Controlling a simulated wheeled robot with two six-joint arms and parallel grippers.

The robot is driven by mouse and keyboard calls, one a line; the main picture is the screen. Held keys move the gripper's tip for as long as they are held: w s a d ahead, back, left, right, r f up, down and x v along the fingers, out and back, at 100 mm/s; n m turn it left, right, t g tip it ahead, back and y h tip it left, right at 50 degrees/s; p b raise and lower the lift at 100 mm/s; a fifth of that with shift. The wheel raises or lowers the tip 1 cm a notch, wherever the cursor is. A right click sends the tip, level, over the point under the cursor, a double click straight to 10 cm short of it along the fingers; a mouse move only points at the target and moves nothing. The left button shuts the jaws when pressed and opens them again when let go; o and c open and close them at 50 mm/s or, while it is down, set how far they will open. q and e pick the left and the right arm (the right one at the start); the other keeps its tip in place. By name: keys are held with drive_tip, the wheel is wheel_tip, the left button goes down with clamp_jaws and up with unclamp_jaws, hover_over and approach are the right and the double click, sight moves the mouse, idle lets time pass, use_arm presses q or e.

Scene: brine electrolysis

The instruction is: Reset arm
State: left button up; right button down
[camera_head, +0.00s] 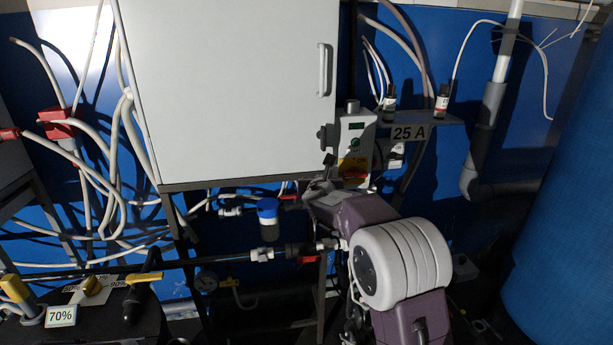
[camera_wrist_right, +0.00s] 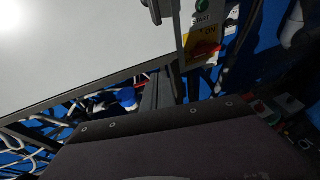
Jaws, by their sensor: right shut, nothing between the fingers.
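My right arm comes up from the bottom of the head view, with its purple and white links in front of the pipework. My right gripper (camera_head: 322,177) is small and partly hidden by its own wrist. It is shut with nothing held, just below and left of the grey control box (camera_head: 354,140). I cannot tell if it touches the box. In the right wrist view the box's START and ON panel (camera_wrist_right: 203,45) is close, at the top, above my dark wrist edge; the fingers do not show there. My left gripper is not in view.
A large white cabinet (camera_head: 230,85) fills the upper middle. A shelf marked 25 A (camera_head: 440,122) holds two small dark bottles. Pipes with a blue-topped filter (camera_head: 268,212) run below the cabinet. A 70% label (camera_head: 61,316) and yellow-handled valves are lower left. A blue tank (camera_head: 565,200) stands right.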

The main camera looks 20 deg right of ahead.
drive_tip(key=s+a+f+m+g+y, duration=0.1)
drive_tip(key=s+f+m+g, duration=0.3)
drive_tip(key=s+f+m, duration=0.4)
drive_tip(key=s+a+f+m+g+y, duration=0.2)
drive_tip(key=s+f+m, duration=0.6)
drive_tip(key=s+m, duration=0.6)
drive_tip(key=s+a+f+m+g+y, duration=0.1)
drive_tip(key=s+a+f+m+g, duration=0.3)
drive_tip(key=s+m, duration=0.7)
drive_tip(key=s+f+g, duration=0.2)
drive_tip(key=s+f, duration=0.2)
drive_tip(key=s, duration=0.1)
drive_tip(key=shift+s+f+y, duration=0.15)
drive_tip(key=shift+s+y, duration=0.15)
drive_tip(key=shift+a, duration=0.1)
